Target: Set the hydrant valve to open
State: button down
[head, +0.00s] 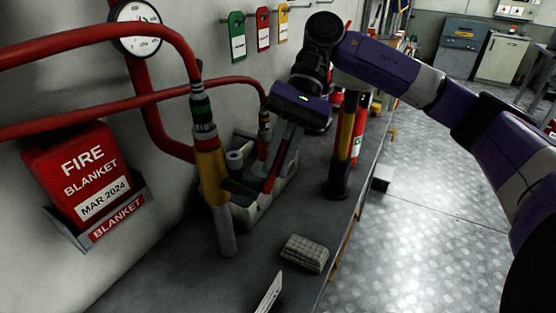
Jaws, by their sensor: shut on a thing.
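A yellow upright fitting (211,172) with a dark green banded top and grey lower tube stands at the left, on the end of a red hose. It appears to be the hydrant valve, though I cannot be sure. A short dark lever (238,187) sticks out from its right side. My gripper (262,192) reaches down from the upper right, its fingers tilted down and left. Its fingertips meet the lever's outer end and appear shut on it. The exact contact is small and partly hidden. No open or closed marking on the fitting is readable.
Red hoses (80,120) run along the wall beside a gauge (136,28) and a fire blanket box (83,172). A pale crate (246,214) stands behind the fitting. The bench front is mostly clear around a beige block (305,252).

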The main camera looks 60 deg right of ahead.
jog(key=shift+d, duration=0.1)
jog(key=c, duration=1.4)
grip_release()
jog(key=v, duration=0.7)
jog(key=shift+d+r+b, duration=0.25)
jog(key=shift+b, duration=0.15)
